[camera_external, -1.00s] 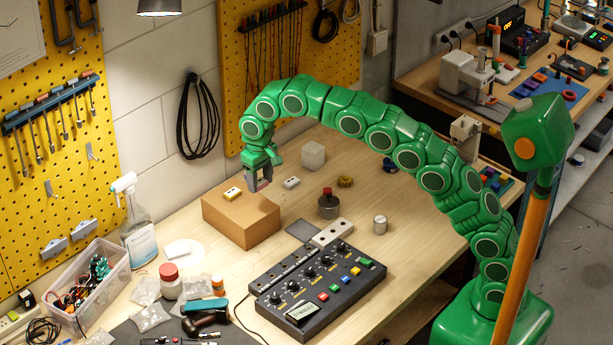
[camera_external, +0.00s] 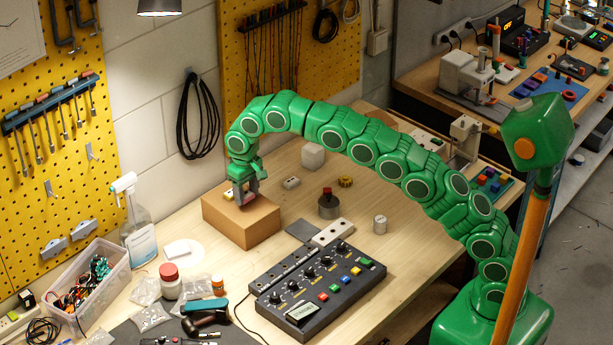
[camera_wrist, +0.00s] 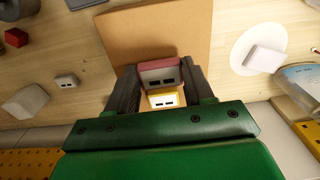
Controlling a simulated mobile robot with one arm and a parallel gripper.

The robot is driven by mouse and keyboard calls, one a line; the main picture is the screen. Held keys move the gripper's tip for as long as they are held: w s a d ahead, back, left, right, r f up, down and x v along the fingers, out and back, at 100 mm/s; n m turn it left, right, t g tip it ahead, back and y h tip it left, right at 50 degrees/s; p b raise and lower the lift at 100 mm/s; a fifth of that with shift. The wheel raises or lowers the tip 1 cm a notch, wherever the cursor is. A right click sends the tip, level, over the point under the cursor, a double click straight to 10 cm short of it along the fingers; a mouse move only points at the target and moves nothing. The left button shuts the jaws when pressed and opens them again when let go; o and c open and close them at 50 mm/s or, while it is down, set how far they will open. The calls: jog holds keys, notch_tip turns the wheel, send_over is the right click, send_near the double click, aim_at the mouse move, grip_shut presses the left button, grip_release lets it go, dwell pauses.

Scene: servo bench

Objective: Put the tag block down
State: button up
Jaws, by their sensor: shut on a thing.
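The held tag block (camera_wrist: 160,76) is small, with a pinkish-red top edge and a pale face with two dark marks. My gripper (camera_wrist: 162,86) is shut on it; its dark fingers stand on either side. In the external view my gripper (camera_external: 244,201) points down at the top of the brown cardboard box (camera_external: 240,225). The pinkish block is partly hidden between the fingers there. I cannot tell whether it touches the box. A yellow block with two dark marks (camera_wrist: 163,98) sits on the box close beside the held block; the fingers partly hide it in the external view.
A small white block (camera_external: 291,182) and a white cube (camera_external: 313,155) stand behind the box. A spray bottle (camera_external: 138,215) stands left. The box's near top is clear.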

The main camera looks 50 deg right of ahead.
jog(key=shift+f, duration=1.3)
jog(key=shift+f, duration=0.1)
jog(key=o, duration=1)
